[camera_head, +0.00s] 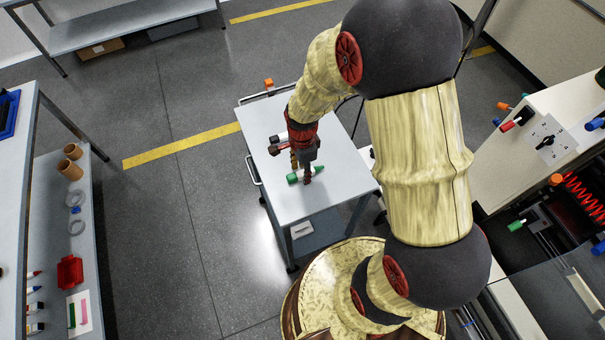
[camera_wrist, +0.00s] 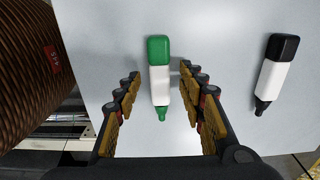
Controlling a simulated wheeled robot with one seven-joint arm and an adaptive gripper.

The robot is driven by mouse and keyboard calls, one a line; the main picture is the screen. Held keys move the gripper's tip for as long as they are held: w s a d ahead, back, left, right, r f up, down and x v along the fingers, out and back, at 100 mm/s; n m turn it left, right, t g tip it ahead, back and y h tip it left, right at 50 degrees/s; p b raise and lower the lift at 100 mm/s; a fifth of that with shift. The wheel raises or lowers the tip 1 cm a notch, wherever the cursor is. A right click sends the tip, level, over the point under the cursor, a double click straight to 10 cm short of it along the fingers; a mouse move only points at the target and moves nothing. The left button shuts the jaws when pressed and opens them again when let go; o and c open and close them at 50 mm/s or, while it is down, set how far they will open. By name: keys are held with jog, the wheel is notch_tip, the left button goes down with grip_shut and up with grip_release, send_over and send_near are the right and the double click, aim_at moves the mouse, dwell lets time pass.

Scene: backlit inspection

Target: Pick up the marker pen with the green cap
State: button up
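The marker pen with the green cap (camera_head: 292,178) lies on the grey cart top in the head view, under my gripper (camera_head: 301,169). In the wrist view this marker (camera_wrist: 159,84) has a green cap at the top, a white barrel and a green tip. My gripper (camera_wrist: 160,77) is open, with one finger on each side of the marker. Gaps show between the marker and both fingers. I cannot tell how far the fingertips are above the cart top. A black-capped marker (camera_wrist: 277,72) with a white barrel lies to the right, outside the fingers.
The cart top (camera_head: 330,189) is bare at its near end. A small orange object (camera_head: 268,83) is at its far edge. A shelf bench (camera_head: 53,215) stands at the left, and a panel with a socket (camera_head: 545,138) at the right. Open floor lies left of the cart.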

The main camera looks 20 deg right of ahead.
jog(key=shift+c, duration=1.2)
grip_shut()
